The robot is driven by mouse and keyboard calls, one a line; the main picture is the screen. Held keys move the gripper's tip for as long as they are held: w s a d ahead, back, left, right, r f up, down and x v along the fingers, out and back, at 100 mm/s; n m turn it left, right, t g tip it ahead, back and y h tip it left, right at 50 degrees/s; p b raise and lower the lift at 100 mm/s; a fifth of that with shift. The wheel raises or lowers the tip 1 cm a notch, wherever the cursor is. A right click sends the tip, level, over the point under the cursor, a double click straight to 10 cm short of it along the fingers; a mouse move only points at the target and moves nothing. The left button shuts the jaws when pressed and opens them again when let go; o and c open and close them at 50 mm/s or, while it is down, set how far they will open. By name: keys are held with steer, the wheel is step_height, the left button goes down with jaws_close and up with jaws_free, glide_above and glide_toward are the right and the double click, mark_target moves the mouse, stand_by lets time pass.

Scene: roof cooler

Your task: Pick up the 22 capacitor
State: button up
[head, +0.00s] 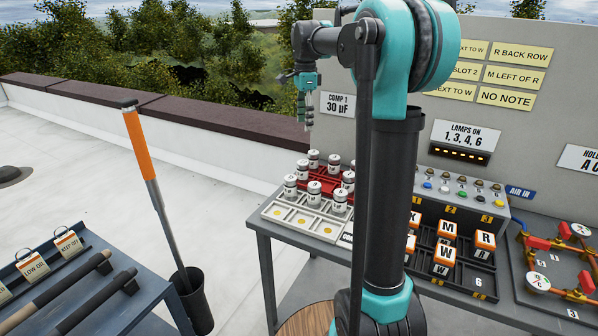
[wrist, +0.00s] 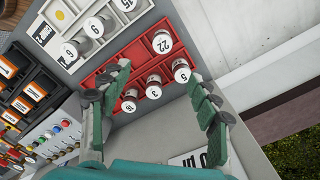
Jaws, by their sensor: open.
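The 22 capacitor (wrist: 162,43), a white-topped cylinder, stands upright in the red tray (wrist: 136,52) in the wrist view. A row with the 5 capacitor (wrist: 181,72), the 3 capacitor (wrist: 154,88) and another (wrist: 129,103) lies nearer my gripper. My gripper (wrist: 158,76) is open and empty, its fingers spread on either side of that row in the picture; the 22 appears beyond the fingertips. In the head view my gripper (head: 305,122) hangs above the capacitors, clear of them. Which one there is the 22 is too small to tell.
A pale tray (head: 309,221) with more capacitors adjoins the red one. The upright panel (head: 400,110) with signs stands behind the bench. Lettered orange-and-black blocks (head: 445,250), a button box (head: 470,190) and pipework (head: 560,262) stand to the right. My arm hides part of the bench.

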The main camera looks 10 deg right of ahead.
glide_toward(303, 163)
steer(key=shift+m, duration=0.3)
step_height(303, 163, down, 6)
steer(key=shift+w+d+r, duration=0.1)
steer(key=shift+d, duration=0.05)
steer(key=shift+f, duration=2.6)
steer(key=c, duration=1.3)
